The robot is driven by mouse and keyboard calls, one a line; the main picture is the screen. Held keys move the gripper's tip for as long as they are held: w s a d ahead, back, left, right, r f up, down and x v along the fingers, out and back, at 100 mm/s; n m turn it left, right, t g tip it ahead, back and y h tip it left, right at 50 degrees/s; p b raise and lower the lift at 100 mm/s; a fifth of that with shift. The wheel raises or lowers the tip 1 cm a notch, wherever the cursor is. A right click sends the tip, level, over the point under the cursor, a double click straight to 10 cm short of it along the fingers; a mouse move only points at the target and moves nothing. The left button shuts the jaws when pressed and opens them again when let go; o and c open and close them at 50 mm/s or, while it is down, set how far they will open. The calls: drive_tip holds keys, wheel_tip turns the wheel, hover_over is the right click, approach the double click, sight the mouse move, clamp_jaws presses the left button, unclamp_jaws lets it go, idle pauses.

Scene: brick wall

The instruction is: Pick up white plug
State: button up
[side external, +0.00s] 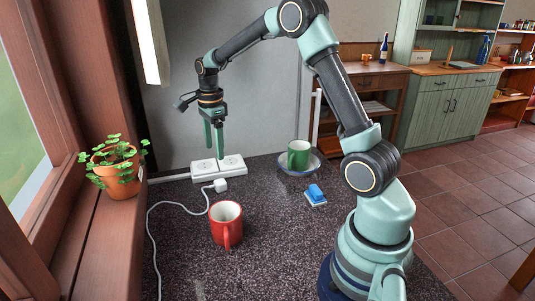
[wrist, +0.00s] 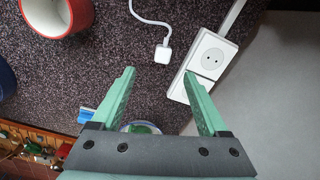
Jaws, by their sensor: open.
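The white plug (side external: 220,185) lies on the dark speckled counter, just in front of the white socket strip (side external: 219,168). Its white cable runs from it to the left and forward. In the wrist view the plug (wrist: 163,54) lies apart from the strip (wrist: 213,52), beyond the fingertips. My gripper (side external: 214,150) points down above the strip, behind the plug in the side view. In the wrist view its green fingers (wrist: 160,72) are spread wide with nothing between them. One finger hides part of the strip.
A red mug (side external: 226,228) stands in front of the plug. A green mug (side external: 299,154) sits in a bowl (side external: 312,167) to the right, with a blue sponge (side external: 315,193) nearby. A potted plant (side external: 117,178) stands on the sill at left. Bare counter lies between the plug and the sponge.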

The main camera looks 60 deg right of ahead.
drive_tip(key=d+f+m, duration=0.1)
drive_tip(key=f, duration=0.1)
hover_over(220, 181)
drive_tip(key=f, duration=0.5)
drive_tip(key=shift+a+f, duration=0.25)
drive_tip(key=shift+f, duration=0.1)
drive_tip(key=shift+d+f, duration=0.2)
drive_tip(key=shift+f, duration=2.8)
clamp_jaws()
